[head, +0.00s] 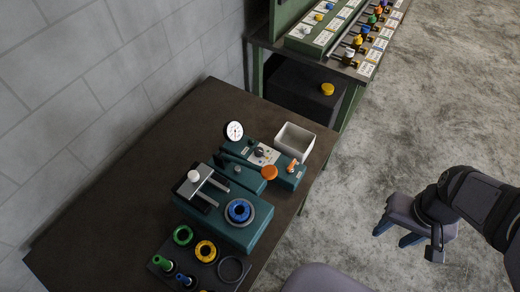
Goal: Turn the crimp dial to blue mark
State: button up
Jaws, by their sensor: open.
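A teal machine (240,168) stands on the dark bench. On its top is a pale panel (268,158) with a small dark round knob (260,152), which looks like the crimp dial. The panel's marks are too small to read, so I cannot tell where the dial points or which mark is blue. My gripper (435,256) hangs at the right over the floor, well away from the bench and the dial. It is open, small in the picture, and nothing shows in it.
Around the panel are a white gauge (234,131), an orange knob (269,173), an orange lever (292,165) and a pale bin (294,141). A teal fixture with a blue ring (239,211) and a ring tray (203,264) stand nearer. The bench's left part is bare.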

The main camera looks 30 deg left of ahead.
jog(key=w+a+f+n+b, duration=0.3)
jog(key=w+a+n+b, duration=0.2)
jog(key=w+a, duration=0.3)
jog(key=n+y+b, duration=0.4)
jog(key=n+b, duration=0.6)
jog(key=n, duration=0.3)
send_near(259, 150)
jog(key=shift+g, duration=0.3)
jog(key=shift+w+p+x, duration=0.2)
jog(key=shift+p+x, duration=0.5)
jog(key=shift+x, duration=3.35)
jog(key=c, duration=1)
